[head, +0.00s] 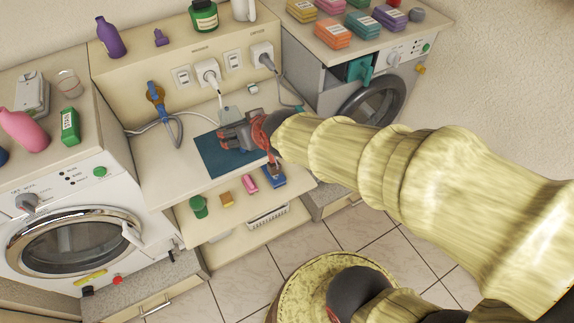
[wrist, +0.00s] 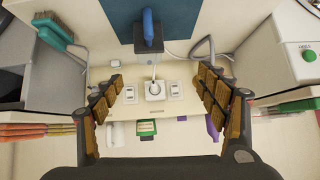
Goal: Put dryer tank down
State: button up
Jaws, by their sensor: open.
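My gripper (head: 245,133) is over the counter, left of the dryer and apart from this part. In the wrist view my gripper (wrist: 160,78) has its fingers spread, with nothing between them. A dark block with a blue handle (wrist: 148,32) stands by the dark blue mat (wrist: 182,12); my gripper hides most of this spot in the head view.
The washer (head: 75,235) stands at left. White plugs and cords run from the back panel (head: 140,65) to the counter (head: 165,165). Small items, including a green cup (head: 198,206), sit on the shelf below. Several coloured packs (head: 333,33) lie on the dryer top.

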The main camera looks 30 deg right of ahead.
jog(key=s+d+r+g, duration=0.1)
jog(key=s+r+g, duration=0.1)
jog(key=s, duration=0.8)
jog(key=s+d+r+g, duration=0.1)
jog(key=s+r+g, duration=0.1)
jog(key=s, duration=0.8)
jog(key=shift+r+h, duration=0.3)
jog(key=shift+r, duration=0.4)
jog(key=shift+w+d, duration=0.1)
jog(key=shift+c, duration=0.2)
